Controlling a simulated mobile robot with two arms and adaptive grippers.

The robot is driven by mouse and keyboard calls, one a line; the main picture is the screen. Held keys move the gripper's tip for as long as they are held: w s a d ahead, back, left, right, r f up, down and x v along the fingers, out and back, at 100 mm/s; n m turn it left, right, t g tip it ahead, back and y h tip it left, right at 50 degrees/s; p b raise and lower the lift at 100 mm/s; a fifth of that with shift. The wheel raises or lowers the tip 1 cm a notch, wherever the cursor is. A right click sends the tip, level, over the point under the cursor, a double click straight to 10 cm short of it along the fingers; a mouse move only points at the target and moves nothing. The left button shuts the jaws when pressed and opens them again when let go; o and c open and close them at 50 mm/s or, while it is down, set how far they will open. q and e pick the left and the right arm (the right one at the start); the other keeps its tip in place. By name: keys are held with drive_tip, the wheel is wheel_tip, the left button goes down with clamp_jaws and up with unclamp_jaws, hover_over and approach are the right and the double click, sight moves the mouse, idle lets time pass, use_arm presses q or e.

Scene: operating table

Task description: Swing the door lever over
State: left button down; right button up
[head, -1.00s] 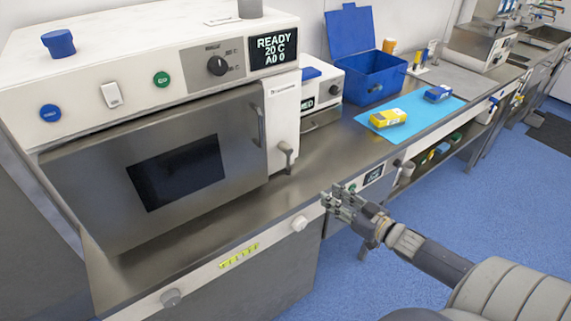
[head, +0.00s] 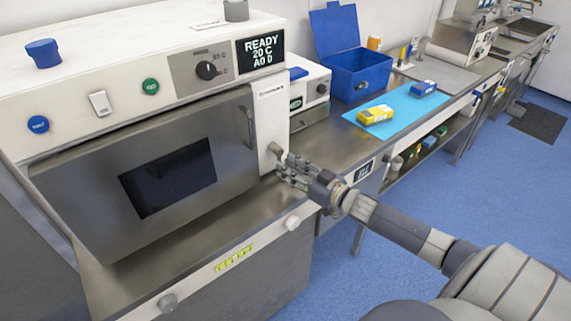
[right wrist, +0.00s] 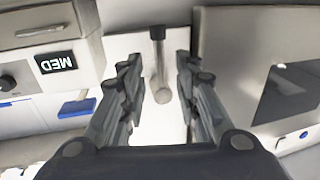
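The steel machine door (head: 90,190) has a dark window and lies shut in the front of the white machine. The door lever (head: 275,149) is on the white panel right of the door, its lower part hidden by my right gripper (head: 288,174). In the right wrist view the lever (right wrist: 159,70) shows whole, a grey bar with a dark tip, between the spread fingers. My right gripper (right wrist: 158,85) is open there, with a visible gap on both sides of the lever. My left gripper is not in view.
The machine's display (head: 261,48) reads READY 20 C. A door handle (head: 247,128) stands left of the lever. A small white MED unit (head: 312,85), an open blue box (head: 362,78) and a blue mat (head: 375,125) with two small boxes are on the counter to the right.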

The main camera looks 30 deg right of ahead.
drive_tip(key=shift+x, duration=0.9)
clamp_jaws()
